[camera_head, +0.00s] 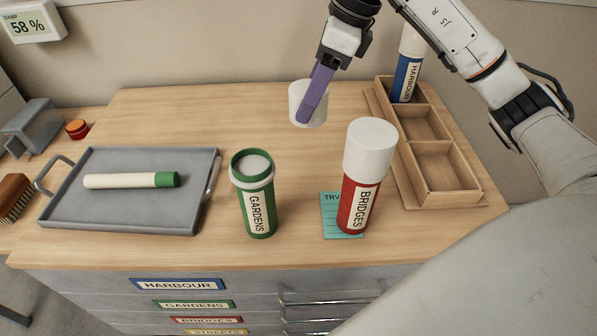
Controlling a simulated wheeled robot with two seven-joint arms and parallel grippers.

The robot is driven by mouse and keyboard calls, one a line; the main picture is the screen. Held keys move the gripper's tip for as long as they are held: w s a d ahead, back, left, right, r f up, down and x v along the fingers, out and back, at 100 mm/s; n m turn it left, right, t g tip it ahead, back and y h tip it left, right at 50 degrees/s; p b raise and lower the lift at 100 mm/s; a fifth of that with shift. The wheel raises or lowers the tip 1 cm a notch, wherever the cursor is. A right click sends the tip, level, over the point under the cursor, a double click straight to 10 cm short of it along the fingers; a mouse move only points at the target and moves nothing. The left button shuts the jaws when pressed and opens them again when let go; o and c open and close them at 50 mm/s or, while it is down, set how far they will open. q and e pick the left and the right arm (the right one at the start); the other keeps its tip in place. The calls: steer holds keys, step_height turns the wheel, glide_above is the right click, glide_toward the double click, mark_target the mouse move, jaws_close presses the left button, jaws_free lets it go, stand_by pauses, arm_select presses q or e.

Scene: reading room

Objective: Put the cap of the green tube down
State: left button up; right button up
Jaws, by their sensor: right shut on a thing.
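The green tube (257,205), labelled GARDENS, stands upright and uncapped on the wooden desk top (230,115). Its open mouth faces up, with something pale inside. The white cap (297,90) is behind the tube and to its right. My right gripper (311,108) is shut on the cap, with a purple finger against its near side. I cannot tell whether the cap touches the desk or hangs just above it. My left gripper is not in view.
A red tube (353,205) with a white cap stands on a teal card (329,228). A grey tray (90,210) holds a green-ended roll (125,181). A wooden rack (480,196) at right holds a blue tube (406,77). The desk's back left is clear.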

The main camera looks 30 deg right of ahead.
step_height(320, 180, down, 14)
steer(key=shift+b, duration=1.2)
steer(key=shift+f, duration=0.15)
steer(key=o, duration=1.2)
steer(key=p+v, duration=0.1)
steer(key=v, duration=1.1)
steer(key=shift+w, duration=0.1)
